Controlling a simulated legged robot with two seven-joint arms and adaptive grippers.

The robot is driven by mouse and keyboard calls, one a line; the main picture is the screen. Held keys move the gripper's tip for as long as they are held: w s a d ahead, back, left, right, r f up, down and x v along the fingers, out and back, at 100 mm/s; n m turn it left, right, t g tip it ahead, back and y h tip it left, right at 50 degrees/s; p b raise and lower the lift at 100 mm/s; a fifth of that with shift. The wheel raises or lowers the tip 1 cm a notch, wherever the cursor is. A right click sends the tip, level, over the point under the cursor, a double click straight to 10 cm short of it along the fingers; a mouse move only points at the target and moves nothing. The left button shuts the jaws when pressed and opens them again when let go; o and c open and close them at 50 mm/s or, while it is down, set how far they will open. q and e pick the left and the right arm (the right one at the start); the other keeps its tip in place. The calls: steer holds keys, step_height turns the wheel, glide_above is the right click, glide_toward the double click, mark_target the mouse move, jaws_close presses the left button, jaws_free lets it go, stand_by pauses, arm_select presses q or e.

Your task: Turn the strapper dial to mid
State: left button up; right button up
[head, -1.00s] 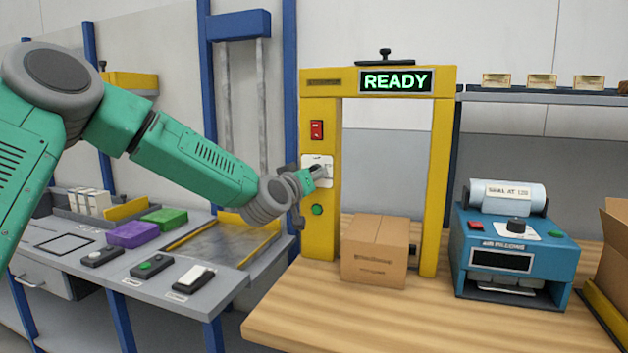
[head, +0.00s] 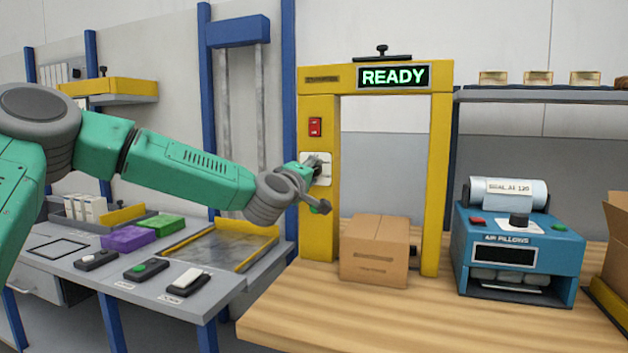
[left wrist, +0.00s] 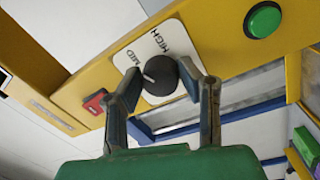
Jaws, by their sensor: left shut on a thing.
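The strapper is a yellow arch (head: 442,190) with a lit READY display (head: 393,77). Its black round dial (left wrist: 160,76) sits on a white plate (left wrist: 150,48) with MID and HIGH printed on it; any other label is hidden. A pale mark shows on the dial's left side, but I cannot tell exactly which label it points to. My left gripper (head: 316,182) is at the plate on the arch's left post. In the left wrist view its fingers (left wrist: 160,82) are on both sides of the dial, shut on it. My right gripper is not in view.
A red switch (head: 315,127) is above the plate and a green button (left wrist: 264,20) is nearby on the post. A cardboard box (head: 374,250) stands at the arch opening. A blue air-pillow machine (head: 518,260) is at right. A grey bench (head: 215,300) is at left.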

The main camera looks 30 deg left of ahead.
arm_select(q)
steer(key=shift+a+f+n, duration=0.1)
steer(key=shift+f+n, duration=0.25)
steer(key=shift+n, duration=0.15)
steer(key=o, duration=1.1)
steer(key=shift+s, duration=0.1)
steer(key=shift+o, duration=0.2)
steer(key=shift+a+r, duration=0.15)
steer(key=shift+s, duration=0.1)
steer(key=v, duration=1.1)
steer(key=shift+s, duration=0.35)
steer(key=shift+f, duration=0.25)
